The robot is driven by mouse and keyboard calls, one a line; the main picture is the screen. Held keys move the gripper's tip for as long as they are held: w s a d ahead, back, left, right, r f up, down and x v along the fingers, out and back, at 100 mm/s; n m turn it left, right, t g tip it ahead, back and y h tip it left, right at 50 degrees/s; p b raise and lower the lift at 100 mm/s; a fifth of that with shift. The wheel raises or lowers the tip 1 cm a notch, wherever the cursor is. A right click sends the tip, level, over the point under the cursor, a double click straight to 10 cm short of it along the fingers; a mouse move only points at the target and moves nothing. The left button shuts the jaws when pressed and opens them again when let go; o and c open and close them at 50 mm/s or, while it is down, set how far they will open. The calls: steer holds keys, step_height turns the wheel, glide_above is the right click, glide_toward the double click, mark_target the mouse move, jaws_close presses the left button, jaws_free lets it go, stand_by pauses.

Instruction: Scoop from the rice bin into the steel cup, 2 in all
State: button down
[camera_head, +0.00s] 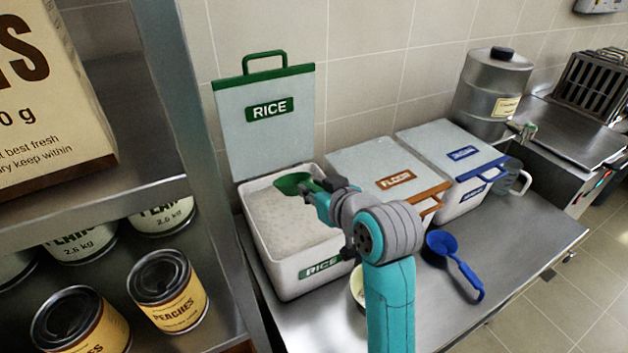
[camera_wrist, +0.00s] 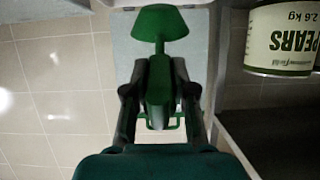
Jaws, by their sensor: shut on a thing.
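The rice bin (camera_head: 275,280) stands on the steel counter with its green-edged lid (camera_head: 262,132) raised against the wall. White rice (camera_head: 290,225) lies inside it. My gripper (camera_head: 318,190) is over the bin's right side, shut on the handle of a green scoop (camera_head: 292,182). In the wrist view my gripper (camera_wrist: 160,85) has the green scoop (camera_wrist: 160,22) between its fingers. The scoop's bowl is at the bin's far part; I cannot tell whether it holds rice.
The closed flour bin (camera_head: 385,165) and a closed blue-trimmed bin (camera_head: 455,150) stand to the right. A blue scoop (camera_head: 455,262) lies on the counter (camera_head: 530,235). A pale round container (camera_head: 357,288) is mostly hidden behind my arm. Shelving with cans (camera_head: 168,290) is at left.

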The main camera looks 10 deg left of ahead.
step_height(320, 180, down, 9)
stand_by(0.9)
steer(key=shift+r, duration=0.1)
stand_by(1.5)
steer(key=shift+r, duration=7.15)
steer(key=shift+s+d+f+t+y, duration=0.15)
steer(key=shift+s+f+t+y, duration=0.15)
steer(key=shift+f, duration=0.25)
steer(key=shift+s+d+f+t+y, duration=0.1)
steer(key=shift+f+t+y, duration=0.1)
steer(key=shift+f+t, duration=0.3)
steer(key=shift+s+d+f+t+y, duration=0.25)
steer(key=shift+f+t+y, duration=0.2)
steer(key=shift+f+t, duration=0.2)
steer(key=shift+s+d+f+t+y, duration=0.15)
steer(key=shift+s+f+t+y, duration=0.1)
steer(key=shift+f+t+y, duration=0.4)
steer(key=shift+f, duration=0.1)
steer(key=shift+s+f, duration=0.1)
